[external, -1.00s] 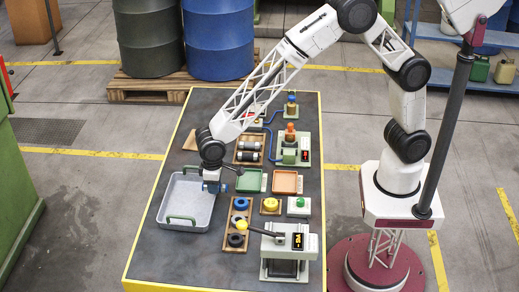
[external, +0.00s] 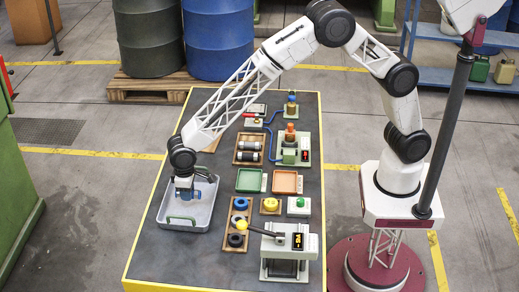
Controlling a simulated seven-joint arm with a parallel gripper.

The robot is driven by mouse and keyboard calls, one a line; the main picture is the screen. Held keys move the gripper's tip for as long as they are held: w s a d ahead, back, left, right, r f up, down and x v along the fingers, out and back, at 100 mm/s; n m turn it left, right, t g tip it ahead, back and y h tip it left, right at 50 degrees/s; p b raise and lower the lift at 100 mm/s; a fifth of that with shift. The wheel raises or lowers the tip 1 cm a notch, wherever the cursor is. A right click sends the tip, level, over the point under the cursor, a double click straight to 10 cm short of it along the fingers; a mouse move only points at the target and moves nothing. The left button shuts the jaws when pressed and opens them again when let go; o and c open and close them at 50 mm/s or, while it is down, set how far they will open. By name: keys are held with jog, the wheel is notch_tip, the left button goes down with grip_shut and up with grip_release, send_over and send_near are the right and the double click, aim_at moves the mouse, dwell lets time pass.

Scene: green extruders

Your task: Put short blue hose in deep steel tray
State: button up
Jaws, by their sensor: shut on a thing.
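The deep steel tray (external: 205,208) is a grey, rounded pan with green handles at the left of the table. My gripper (external: 184,198) points down over the inside of the tray, near its middle. It is shut on a small blue piece (external: 183,195), which appears to be the short blue hose. The piece is small and partly covered by the gripper. I cannot tell whether it touches the tray floor.
A machine with a yellow-knobbed lever (external: 241,225) stands at the front right. Another wooden tray (external: 238,157) holds cylinders.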

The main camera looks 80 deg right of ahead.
jog(key=shift+f, duration=1.75)
jog(key=shift+f, duration=0.15)
jog(key=o, duration=0.9)
jog(key=shift+o, duration=0.2)
jog(key=shift+r, duration=0.2)
jog(key=shift+r, duration=6)
